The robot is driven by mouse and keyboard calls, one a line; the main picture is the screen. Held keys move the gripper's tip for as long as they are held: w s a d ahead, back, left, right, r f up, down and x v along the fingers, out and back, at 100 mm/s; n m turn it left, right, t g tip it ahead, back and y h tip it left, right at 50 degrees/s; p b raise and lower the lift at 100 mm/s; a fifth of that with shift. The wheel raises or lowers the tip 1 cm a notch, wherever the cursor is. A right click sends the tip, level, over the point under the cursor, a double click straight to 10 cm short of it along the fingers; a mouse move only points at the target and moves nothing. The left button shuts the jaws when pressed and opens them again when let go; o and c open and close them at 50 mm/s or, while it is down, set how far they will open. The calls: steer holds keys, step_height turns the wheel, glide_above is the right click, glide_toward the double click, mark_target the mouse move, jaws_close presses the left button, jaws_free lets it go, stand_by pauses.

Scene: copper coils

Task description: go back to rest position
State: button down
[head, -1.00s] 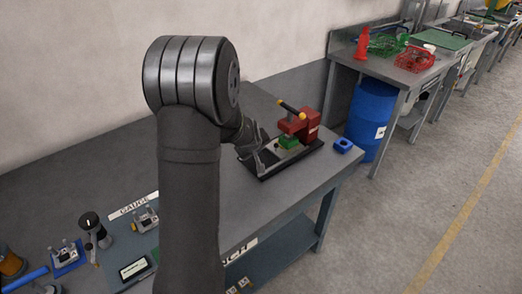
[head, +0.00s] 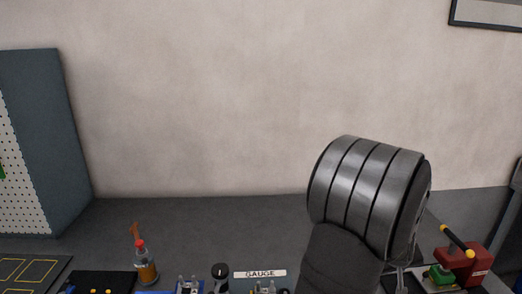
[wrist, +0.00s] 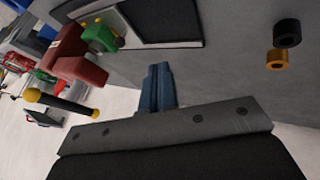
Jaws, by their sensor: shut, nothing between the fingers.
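My gripper (wrist: 160,85) shows in the wrist view with its blue-grey fingers pressed together and nothing between them. It is over the grey bench, apart from the red press (wrist: 82,57), which stands to its left with a green block (wrist: 101,37) and a black handle with yellow ends (wrist: 62,105). In the head view, my large grey arm joint stands right of centre and hides most of the wrist. The red press (head: 463,265) is at the lower right there, just right of my arm.
A black ring (wrist: 287,34) and a copper-coloured ring (wrist: 276,61) lie on the bench in the wrist view. In the head view, a bottle (head: 146,268), a GAUGE label (head: 260,273) and a dark-topped post (head: 220,272) line the bottom. A pegboard cabinet (head: 50,140) stands left.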

glide_toward(413, 274)
steer(key=f, duration=0.1)
steer(key=w+a+f, duration=0.1)
steer(key=f, duration=0.2)
steer(key=shift+w+a+f, duration=0.1)
steer(key=shift+w+a, duration=0.25)
steer(key=shift+a, duration=0.05)
steer(key=shift+w+d+f, duration=0.15)
steer(key=shift+d+f, duration=0.05)
steer(key=shift+d, duration=0.3)
steer(key=shift+w+d+f, duration=0.1)
steer(key=shift+d+f, duration=0.1)
steer(key=shift+d, duration=1.65)
